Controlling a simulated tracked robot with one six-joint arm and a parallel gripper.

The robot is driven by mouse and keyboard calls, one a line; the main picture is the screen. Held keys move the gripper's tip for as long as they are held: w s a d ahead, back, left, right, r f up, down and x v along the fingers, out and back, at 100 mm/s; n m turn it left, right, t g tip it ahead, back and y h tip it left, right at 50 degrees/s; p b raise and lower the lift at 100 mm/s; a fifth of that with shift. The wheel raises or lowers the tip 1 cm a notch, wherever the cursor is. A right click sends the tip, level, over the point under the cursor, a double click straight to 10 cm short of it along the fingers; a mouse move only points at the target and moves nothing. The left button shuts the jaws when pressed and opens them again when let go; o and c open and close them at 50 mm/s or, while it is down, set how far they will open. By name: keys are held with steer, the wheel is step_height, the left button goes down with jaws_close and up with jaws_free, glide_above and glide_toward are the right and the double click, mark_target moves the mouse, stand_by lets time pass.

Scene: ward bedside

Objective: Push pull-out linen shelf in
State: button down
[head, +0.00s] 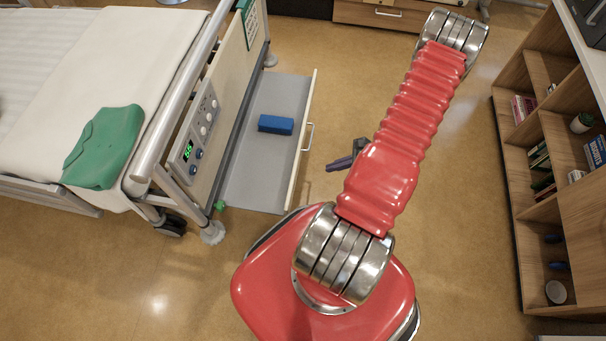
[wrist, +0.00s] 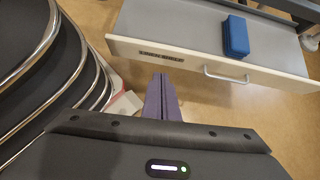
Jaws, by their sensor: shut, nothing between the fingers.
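The pull-out linen shelf (head: 250,170) stands out from under the bed's foot end in the head view. It is a grey tray with a pale front panel and a metal handle (head: 307,136). It also shows in the wrist view, with its front panel (wrist: 190,60) across the upper part. A blue block (head: 276,124) lies in the tray. My gripper (head: 340,163) is shut and empty, just right of the shelf's front panel, apart from it. In the wrist view its purple fingers (wrist: 161,95) are together, below the panel and left of the handle.
The bed (head: 80,80) is at the left, with a green cloth (head: 105,148) on it and a control panel at its foot end. An open shelving unit (head: 550,150) with books stands at the right. A wooden drawer front (head: 380,14) is at the back. Floor between is clear.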

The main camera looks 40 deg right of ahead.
steer(key=shift+s+f+m, duration=0.4)
steer(key=shift+f, duration=0.2)
steer(key=w+a+r+x, duration=0.1)
steer(key=r+x, duration=0.1)
steer(key=x, duration=1.1)
steer(key=shift+w, duration=0.3)
